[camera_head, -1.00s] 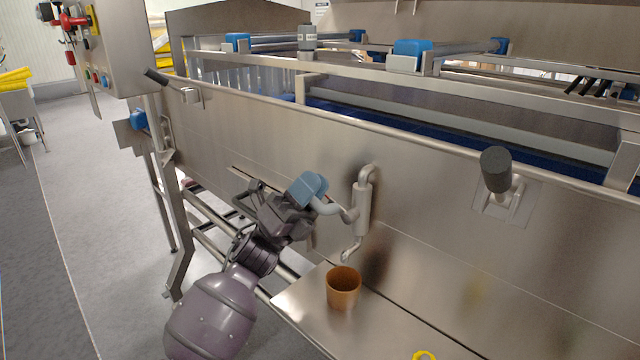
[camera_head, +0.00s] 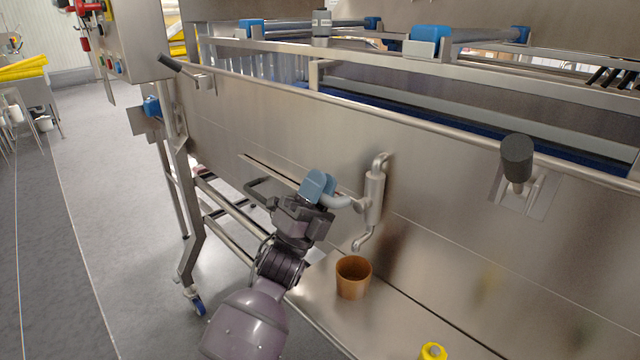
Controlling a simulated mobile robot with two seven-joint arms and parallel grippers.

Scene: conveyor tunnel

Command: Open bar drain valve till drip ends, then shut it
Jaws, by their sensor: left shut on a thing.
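The drain valve (camera_head: 374,196) is a steel pipe body on the machine's side panel, with a bent spout (camera_head: 364,238) at its lower end. A blue-grey lever handle (camera_head: 318,186) reaches out to the left from it. My left gripper (camera_head: 310,200) is shut on the lever handle and hides part of it. An orange-brown cup (camera_head: 353,277) stands upright on the steel shelf (camera_head: 335,318) below the spout. No drip can be made out at this size. My right gripper is not in view.
A yellow object (camera_head: 433,351) with a grey top is cut off at the bottom edge. A dark-knobbed lever (camera_head: 516,160) sticks out of the panel at right. A control box (camera_head: 135,40) stands upper left. Open floor lies at left.

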